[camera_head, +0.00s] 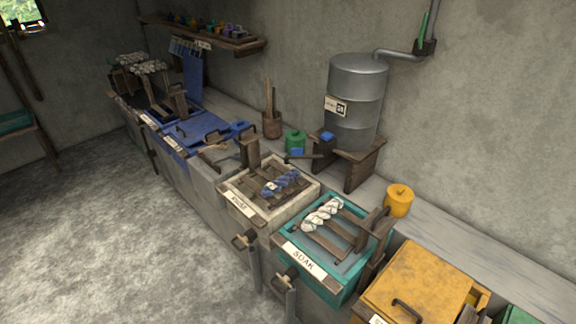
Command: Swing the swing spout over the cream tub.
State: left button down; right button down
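The cream tub (285,205) stands mid-row with a label on its front. A slatted wooden rack lies in it, with a blue twisted skein (281,184) on top. A grey metal drum (357,95) stands on a wooden stand behind the tubs. A dark bar (304,156), which looks like the swing spout, reaches left from near the drum's foot, beyond the cream tub's back edge. Its joint and exact end are too small to make out. A blue piece (327,137) sits at the drum's lower left. Neither of my grippers is in view.
A teal tub (344,284) labelled SOAK holds a white skein, right of the cream tub. A yellow lidded tub (415,283) is farther right. Blue tubs (200,131) stand left. A green canister (295,142) and a yellow pot (399,201) stand behind. The floor in front is clear.

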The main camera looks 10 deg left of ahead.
aim_at(296, 153)
jog(key=u, duration=0.7)
jog(key=i, duration=1.2)
jog(key=z, duration=0.2)
